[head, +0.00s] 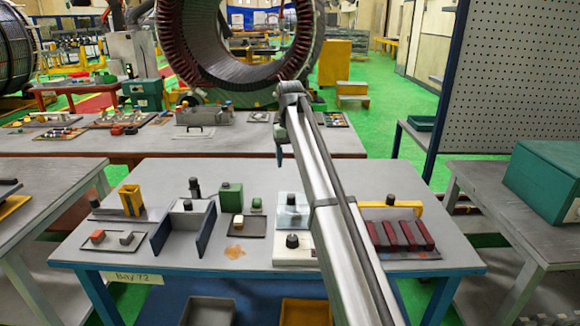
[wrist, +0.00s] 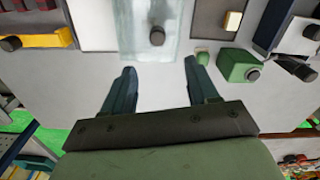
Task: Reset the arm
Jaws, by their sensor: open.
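My gripper is in the wrist view (wrist: 159,66), with its two dark fingers spread apart and nothing between them. In the head view my gripper (head: 281,163) hangs from the end of my raised arm, above the back part of the workbench (head: 190,263). Beyond the fingertips in the wrist view lies a translucent pale plate with a dark knob (wrist: 156,36). A green block with a dark cap (wrist: 236,66) and a smaller green piece (wrist: 203,57) lie just right of the fingers. My arm hides part of the bench's middle in the head view.
The bench holds a yellow holder (head: 131,200), a grey fixture with dark blue sides (head: 182,228), a green container (head: 231,197) and dark red bars (head: 400,236). A large stator ring (head: 240,90) stands behind. A side table with a green box (head: 548,180) is at right.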

